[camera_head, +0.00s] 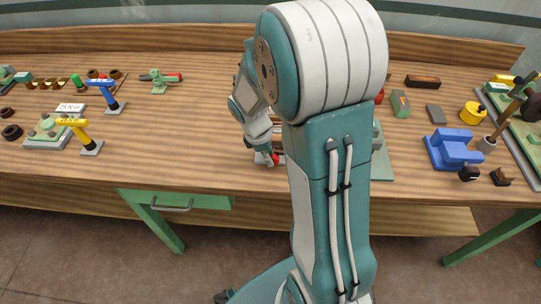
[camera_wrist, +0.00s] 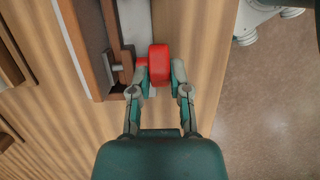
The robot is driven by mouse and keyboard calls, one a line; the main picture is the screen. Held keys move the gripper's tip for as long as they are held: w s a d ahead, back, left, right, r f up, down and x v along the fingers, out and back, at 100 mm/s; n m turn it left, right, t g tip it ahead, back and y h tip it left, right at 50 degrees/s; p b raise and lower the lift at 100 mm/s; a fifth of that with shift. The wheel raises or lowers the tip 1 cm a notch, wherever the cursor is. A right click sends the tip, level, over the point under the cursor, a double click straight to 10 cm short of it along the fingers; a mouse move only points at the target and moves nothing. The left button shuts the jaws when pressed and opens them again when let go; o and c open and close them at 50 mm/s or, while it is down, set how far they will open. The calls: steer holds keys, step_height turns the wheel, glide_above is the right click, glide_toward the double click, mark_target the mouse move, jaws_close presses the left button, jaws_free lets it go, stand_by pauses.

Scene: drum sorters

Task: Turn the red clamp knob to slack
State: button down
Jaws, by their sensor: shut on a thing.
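The red clamp knob (camera_wrist: 159,63) shows in the wrist view at the top middle, at the end of a short red shaft beside a clamp (camera_wrist: 108,50) with wooden and grey parts. My gripper (camera_wrist: 160,72) has its two fingers on either side of the knob and is shut on it. In the head view my gripper (camera_head: 268,157) is at the front edge of the bench, left of my arm. My arm hides most of the clamp there. The knob's angle cannot be told.
The wooden bench (camera_head: 200,140) carries a yellow-handled tool (camera_head: 75,124) and a blue-handled tool (camera_head: 103,86) on the left. A blue vise (camera_head: 452,150) and a yellow round item (camera_head: 472,113) stand on the right.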

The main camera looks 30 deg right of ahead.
steer(key=g+h, duration=0.2)
steer(key=h, duration=0.1)
steer(key=g+h, duration=0.1)
steer(key=h, duration=0.1)
steer(key=shift+w+a+f+g, duration=0.3)
steer(key=shift+w+a+f, duration=0.1)
steer(key=shift+a+f+g+h, duration=0.15)
steer(key=shift+g+h, duration=0.45)
steer(key=shift+h, duration=0.5)
steer(key=shift+d+f+g+h, duration=0.15)
steer(key=shift+g+h, duration=0.45)
steer(key=shift+h, duration=0.5)
steer(key=shift+w+a, duration=0.1)
steer(key=c, duration=0.6)
jaws_free()
steer(key=v, duration=1.2)
steer(key=shift+w+f, duration=0.15)
steer(key=shift+f, duration=0.05)
